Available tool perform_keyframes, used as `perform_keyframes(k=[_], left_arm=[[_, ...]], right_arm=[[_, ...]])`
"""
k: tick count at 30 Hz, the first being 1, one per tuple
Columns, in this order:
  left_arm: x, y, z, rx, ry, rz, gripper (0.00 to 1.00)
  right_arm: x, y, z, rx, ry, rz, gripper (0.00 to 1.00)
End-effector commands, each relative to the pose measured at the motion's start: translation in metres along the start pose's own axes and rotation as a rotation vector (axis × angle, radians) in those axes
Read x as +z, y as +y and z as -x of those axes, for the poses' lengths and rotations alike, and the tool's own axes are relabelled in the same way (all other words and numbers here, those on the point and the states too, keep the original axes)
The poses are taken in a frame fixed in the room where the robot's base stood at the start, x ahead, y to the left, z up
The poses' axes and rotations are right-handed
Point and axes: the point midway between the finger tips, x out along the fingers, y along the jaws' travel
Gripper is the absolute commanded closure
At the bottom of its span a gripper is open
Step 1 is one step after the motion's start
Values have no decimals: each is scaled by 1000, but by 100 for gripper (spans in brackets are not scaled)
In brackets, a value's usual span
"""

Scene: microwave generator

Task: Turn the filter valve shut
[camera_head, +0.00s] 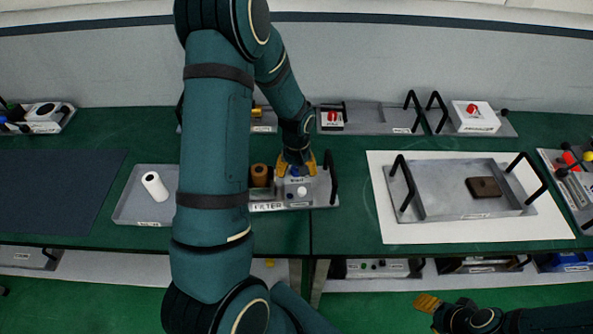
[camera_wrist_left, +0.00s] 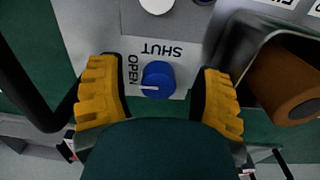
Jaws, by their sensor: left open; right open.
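The filter valve is a round blue knob (camera_wrist_left: 158,76) on a grey panel. Its white pointer line points left in the wrist view, beside the word OPEN; the word SHUT is printed above the knob. In the left wrist view both fingers (camera_wrist_left: 160,98) stand apart from the knob with gaps. My right gripper (camera_head: 429,304) is open and empty at the lower right, away from the bench.
A brown cylinder (camera_wrist_left: 294,82) in a dark holder is close beside one finger. A black handle (camera_wrist_left: 22,85) is on the other side. A white knob (camera_head: 301,191) sits on the same panel. A tray with a white roll (camera_head: 154,186) is at left, a grey tray (camera_head: 440,200) at right.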

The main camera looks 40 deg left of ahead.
Motion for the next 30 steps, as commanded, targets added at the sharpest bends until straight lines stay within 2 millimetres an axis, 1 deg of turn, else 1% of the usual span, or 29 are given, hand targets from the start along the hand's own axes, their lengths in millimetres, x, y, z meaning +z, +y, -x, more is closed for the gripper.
perform_keyframes(k=[3,11,12,14,15,17,30], left_arm=[[0,0,-5,1,0,1,34],[0,0,-5,1,1,1,34],[0,0,-5,1,1,1,43],[0,0,-5,1,1,1,64],[0,0,-5,1,1,1,78],[0,0,-5,1,1,1,99],[0,0,-6,0,-1,-20,100]], right_arm=[[0,0,0,0,0,0,53],[0,0,0,0,0,0,53],[0,0,0,0,0,0,53],[0,0,0,0,0,0,53],[0,0,0,0,0,0,53],[0,0,0,0,0,0,53],[0,0,-1,0,0,0,53]])
